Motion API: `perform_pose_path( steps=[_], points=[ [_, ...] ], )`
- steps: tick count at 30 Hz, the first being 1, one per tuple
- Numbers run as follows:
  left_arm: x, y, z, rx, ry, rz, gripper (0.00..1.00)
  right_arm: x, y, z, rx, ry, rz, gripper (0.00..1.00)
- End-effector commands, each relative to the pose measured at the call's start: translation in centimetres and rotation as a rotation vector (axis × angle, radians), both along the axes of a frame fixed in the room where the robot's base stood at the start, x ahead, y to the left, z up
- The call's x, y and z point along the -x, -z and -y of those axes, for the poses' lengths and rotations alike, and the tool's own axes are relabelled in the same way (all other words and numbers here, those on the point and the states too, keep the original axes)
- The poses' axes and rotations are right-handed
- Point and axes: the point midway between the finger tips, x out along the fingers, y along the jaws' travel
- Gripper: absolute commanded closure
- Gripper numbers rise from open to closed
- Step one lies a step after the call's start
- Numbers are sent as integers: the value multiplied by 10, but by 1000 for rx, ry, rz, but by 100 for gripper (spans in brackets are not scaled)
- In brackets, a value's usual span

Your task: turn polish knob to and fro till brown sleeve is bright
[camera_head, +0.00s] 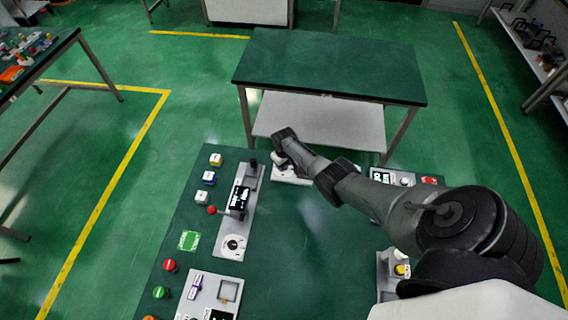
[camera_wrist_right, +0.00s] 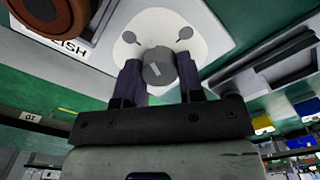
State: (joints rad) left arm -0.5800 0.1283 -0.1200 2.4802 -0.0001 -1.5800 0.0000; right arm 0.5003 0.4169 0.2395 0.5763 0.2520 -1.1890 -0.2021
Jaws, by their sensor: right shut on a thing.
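My right gripper (camera_wrist_right: 159,76) is shut on a grey round knob (camera_wrist_right: 157,66), one dark finger on each side. The knob has a pale mark on its face and sits on a white rounded plate (camera_wrist_right: 205,32) with two grey spots. A brown ring-like part (camera_wrist_right: 50,14), apparently the sleeve, is cut off at the upper left of the right wrist view, beside a label (camera_wrist_right: 62,45) ending in "ISH". It looks dull brown. In the head view my right gripper (camera_head: 279,158) reaches the far edge of the green bench over a white unit (camera_head: 290,174); the knob is hidden there. My left gripper is out of view.
A grey panel with a black display (camera_head: 240,198) and a red-knobbed lever (camera_head: 212,210) stands left of my arm. Small cubes and coloured buttons (camera_head: 169,265) line the bench's left side. Another green table (camera_head: 330,65) stands beyond. The bench (camera_head: 300,240) is clear in the middle.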

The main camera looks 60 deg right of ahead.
Motion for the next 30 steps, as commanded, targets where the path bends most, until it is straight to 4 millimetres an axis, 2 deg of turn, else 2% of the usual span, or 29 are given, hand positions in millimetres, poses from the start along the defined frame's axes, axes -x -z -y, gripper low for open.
perform_pose_path(
  steps=[20, 21, 28, 30],
  points=[
    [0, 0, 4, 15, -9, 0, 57, 0, 1, 0, 0, -48, 1, 88],
    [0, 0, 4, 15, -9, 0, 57, 0, 1, 0, 0, -48, 1, 61],
    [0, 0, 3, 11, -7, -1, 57, 0, 0, 0, 0, -47, 1, 39],
    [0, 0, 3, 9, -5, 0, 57, 0, 0, 0, 0, -47, 0, 39]
  ],
)
